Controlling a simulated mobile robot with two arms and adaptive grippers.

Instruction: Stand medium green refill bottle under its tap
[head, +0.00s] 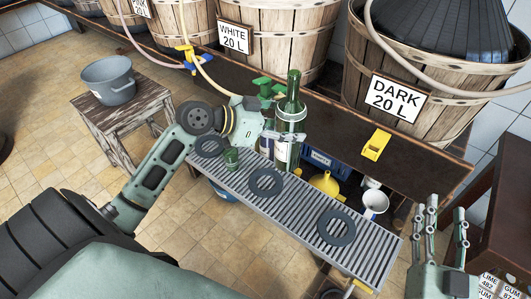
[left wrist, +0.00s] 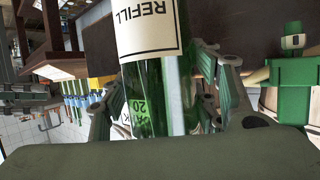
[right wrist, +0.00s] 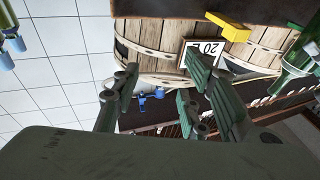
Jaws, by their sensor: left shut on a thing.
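A green glass refill bottle (head: 290,117) with a cream label stands roughly upright above the slatted rack in the head view. My left gripper (head: 283,136) is shut around it. In the left wrist view the bottle (left wrist: 148,30) fills the space between the fingers, with "REFILL" on its label. The green tap (head: 267,87) is just left of the bottle neck on the bench edge; it also shows in the left wrist view (left wrist: 291,72). I cannot tell whether the bottle's base touches the rack. My right gripper (head: 440,228) is open and empty at the lower right.
The slatted rack (head: 300,217) carries dark rings, including one at its right (head: 336,227), and a small green object (head: 231,158). A blue tap (head: 187,58) and a yellow tap (head: 376,145) flank the green one. A yellow funnel (head: 326,184) sits behind the rack.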

